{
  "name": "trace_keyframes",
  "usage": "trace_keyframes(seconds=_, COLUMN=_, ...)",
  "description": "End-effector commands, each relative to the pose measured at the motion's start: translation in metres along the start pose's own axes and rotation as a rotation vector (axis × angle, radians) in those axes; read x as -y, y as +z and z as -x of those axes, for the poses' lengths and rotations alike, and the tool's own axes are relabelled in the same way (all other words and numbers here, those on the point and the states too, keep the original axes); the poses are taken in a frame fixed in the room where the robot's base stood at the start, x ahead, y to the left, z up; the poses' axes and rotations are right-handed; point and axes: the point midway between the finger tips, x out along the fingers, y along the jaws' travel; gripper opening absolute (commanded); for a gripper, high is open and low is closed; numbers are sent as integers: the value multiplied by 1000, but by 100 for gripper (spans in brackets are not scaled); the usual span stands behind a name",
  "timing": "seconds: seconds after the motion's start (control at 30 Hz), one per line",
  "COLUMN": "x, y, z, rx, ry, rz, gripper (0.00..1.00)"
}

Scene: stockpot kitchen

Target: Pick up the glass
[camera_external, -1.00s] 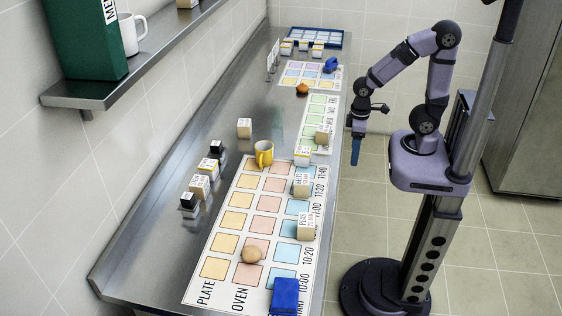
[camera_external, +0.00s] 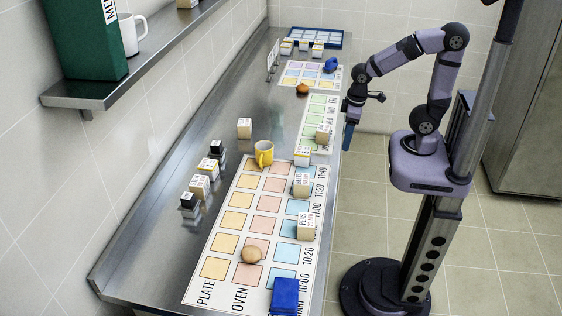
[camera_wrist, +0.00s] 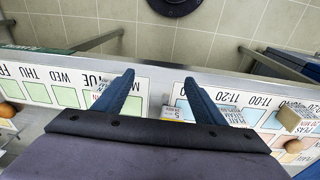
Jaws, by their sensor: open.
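I cannot make out a glass for certain in either view. A thin, upright, pale thing (camera_external: 272,60) stands at the back left of the counter, too small to tell what it is. My gripper (camera_external: 348,138) hangs at the counter's right edge, beside the green-squared sheet, with its blue fingers pointing down. In the wrist view my gripper (camera_wrist: 158,84) has its two blue fingers spread apart with nothing held between them. Below them lie printed sheets and small labelled blocks.
A yellow mug (camera_external: 264,153) stands mid-counter. Labelled blocks (camera_external: 302,185) stand along the right side of the long sheet. A brown egg-like thing (camera_external: 251,254) and a blue cloth-like thing (camera_external: 285,296) lie near the front. A shelf (camera_external: 150,60) hangs at the left.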

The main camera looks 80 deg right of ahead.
Motion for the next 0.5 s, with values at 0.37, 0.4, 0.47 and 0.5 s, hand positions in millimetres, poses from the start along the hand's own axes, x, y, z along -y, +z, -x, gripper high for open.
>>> trace_keyframes(seconds=0.37, x=-76, y=-111, z=-26, rx=-330, ry=121, rz=-73, gripper=64)
trace_keyframes(seconds=0.4, x=-88, y=-128, z=-29, rx=-385, ry=132, rz=-78, gripper=64)
trace_keyframes(seconds=0.47, x=-105, y=-152, z=-32, rx=-470, ry=145, rz=-81, gripper=64)
trace_keyframes(seconds=0.5, x=-115, y=-167, z=-33, rx=-528, ry=149, rz=-80, gripper=64)
